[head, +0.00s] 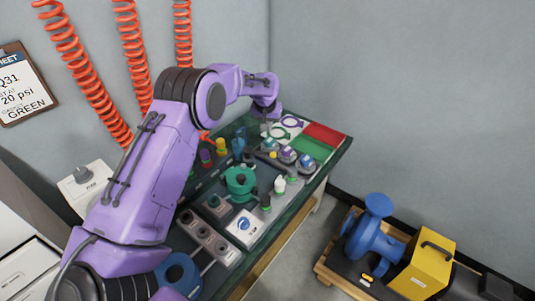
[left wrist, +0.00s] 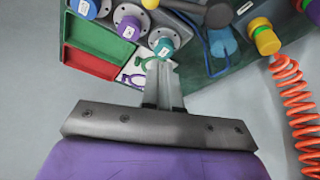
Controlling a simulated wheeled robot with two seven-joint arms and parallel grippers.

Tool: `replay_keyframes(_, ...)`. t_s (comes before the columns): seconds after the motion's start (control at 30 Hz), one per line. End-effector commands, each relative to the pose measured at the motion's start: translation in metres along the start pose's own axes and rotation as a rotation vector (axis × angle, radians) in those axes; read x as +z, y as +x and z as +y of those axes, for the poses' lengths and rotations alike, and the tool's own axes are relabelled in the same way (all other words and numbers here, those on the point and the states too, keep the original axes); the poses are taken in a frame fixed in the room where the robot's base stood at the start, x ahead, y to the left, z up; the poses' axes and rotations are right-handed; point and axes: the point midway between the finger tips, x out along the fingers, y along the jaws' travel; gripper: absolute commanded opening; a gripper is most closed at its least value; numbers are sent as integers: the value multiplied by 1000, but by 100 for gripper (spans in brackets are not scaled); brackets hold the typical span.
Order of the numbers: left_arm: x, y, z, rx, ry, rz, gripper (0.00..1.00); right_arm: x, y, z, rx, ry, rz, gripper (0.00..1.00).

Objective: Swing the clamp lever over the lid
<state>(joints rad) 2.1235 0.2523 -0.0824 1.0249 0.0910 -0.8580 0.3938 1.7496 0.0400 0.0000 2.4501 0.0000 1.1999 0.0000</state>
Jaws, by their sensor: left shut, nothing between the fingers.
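My left gripper (left wrist: 163,72) is shut and empty, its fingertips near the teal-capped fixture (left wrist: 163,44) in the left wrist view. In the head view the gripper (head: 269,119) is small and partly hidden at the far end of the bench. Several round grey fixtures stand in a row there, among them a blue-capped one (left wrist: 86,8) and a purple-capped one (left wrist: 130,26). A green round piece (head: 240,181) sits mid-bench. I cannot tell for certain which part is the clamp lever or the lid. My right gripper is not in view.
Red (head: 324,134) and green (head: 311,146) trays lie at the bench's far right corner, with ring seals (head: 290,121) beside them. Orange coiled hoses (head: 134,55) hang at the wall. A blue pump (head: 371,240) and yellow box (head: 428,266) stand on a floor pallet.

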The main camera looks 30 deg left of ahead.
Motion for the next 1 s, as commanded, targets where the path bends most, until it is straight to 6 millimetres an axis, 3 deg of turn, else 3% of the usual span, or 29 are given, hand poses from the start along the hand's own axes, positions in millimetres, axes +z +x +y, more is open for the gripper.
replay_keyframes(0.27, 0, 1, -1, -1, -2, -1, 0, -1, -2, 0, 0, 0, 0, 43)
replay_keyframes(0.8, 1, 92, -3, -1, -4, 0, 0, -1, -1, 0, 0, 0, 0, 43)
replay_keyframes(0.87, 1, 99, -3, -2, -3, 0, 0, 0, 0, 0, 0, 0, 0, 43)
replay_keyframes(1.0, 8, 92, -2, 0, -4, -3, 0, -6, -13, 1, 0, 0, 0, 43)
